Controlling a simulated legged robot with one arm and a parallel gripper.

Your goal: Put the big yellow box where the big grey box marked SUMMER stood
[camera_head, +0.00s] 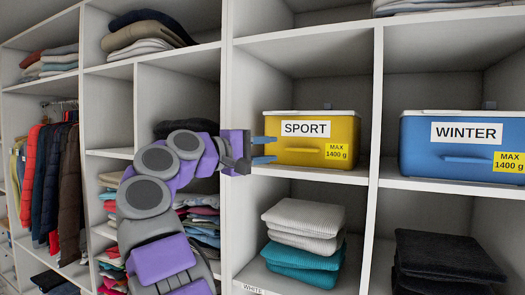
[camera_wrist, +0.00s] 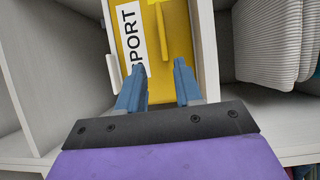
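The yellow box (camera_head: 345,130) has a white lid, a SPORT label and a MAX 1400 g tag. It stands upright in a middle-row cubby, with a handle on its front. My gripper (camera_head: 266,150) is at the left part of the box front, with its blue fingers spread apart and nothing held. In the wrist view, my gripper (camera_wrist: 157,72) points at the yellow box (camera_wrist: 150,80), and the handle (camera_wrist: 161,30) lies ahead between the lines of the fingers. I cannot tell whether the fingertips touch the box. No grey box marked SUMMER is in view.
A blue box (camera_head: 450,150) marked WINTER stands in the right cubby, beyond a white divider (camera_head: 375,120). Folded grey and teal clothes (camera_head: 305,225) lie below the yellow box, and black ones (camera_head: 440,258) lower right. Hanging jackets (camera_head: 50,180) are at the left.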

